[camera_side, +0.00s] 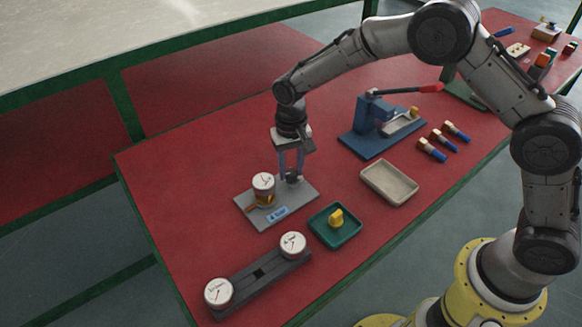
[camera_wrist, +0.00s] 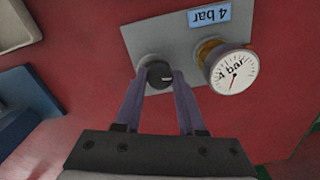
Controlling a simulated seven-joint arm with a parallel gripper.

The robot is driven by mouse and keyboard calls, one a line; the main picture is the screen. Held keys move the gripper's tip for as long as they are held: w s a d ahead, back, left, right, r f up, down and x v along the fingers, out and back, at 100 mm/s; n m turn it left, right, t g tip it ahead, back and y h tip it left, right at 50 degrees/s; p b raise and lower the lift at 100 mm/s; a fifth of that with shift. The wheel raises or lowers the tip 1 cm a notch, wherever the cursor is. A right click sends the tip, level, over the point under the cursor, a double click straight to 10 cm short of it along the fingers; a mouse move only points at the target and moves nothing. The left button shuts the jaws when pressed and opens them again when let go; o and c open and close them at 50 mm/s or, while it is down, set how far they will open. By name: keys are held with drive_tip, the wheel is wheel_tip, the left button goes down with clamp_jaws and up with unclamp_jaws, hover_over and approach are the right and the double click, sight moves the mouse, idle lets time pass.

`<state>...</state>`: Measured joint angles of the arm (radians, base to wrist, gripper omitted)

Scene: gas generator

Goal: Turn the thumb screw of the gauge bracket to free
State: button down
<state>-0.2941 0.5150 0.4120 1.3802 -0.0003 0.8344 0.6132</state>
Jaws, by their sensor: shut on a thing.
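The thumb screw (camera_wrist: 160,75) is a dark round knob with a light mark on its top, on the grey plate of the gauge bracket (camera_wrist: 150,38). My gripper (camera_wrist: 159,78) is shut on the thumb screw, one finger on each side. In the side view my gripper (camera_side: 292,176) comes down from above onto the plate (camera_side: 258,217). A white-faced gauge marked 4 bar (camera_wrist: 232,72) stands beside the screw on a brass-coloured fitting, and it also shows in the side view (camera_side: 263,182). A blue "4 bar" label (camera_wrist: 209,15) is on the plate.
In front of the plate are a green tray with a yellow piece (camera_side: 322,233) and a dark rail (camera_side: 260,273) with a gauge at each end. A beige tray (camera_side: 389,176) and a blue fixture with a red-tipped lever (camera_side: 368,120) are right. The red table's left side is clear.

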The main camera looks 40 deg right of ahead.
drive_tip(key=n, duration=0.4)
drive_tip(key=shift+n, duration=0.3)
drive_tip(key=n, duration=0.5)
drive_tip(key=shift+r, duration=0.1)
drive_tip(key=n, duration=0.9)
drive_tip(key=shift+n, duration=0.3)
drive_tip(key=c, duration=0.5)
unclamp_jaws()
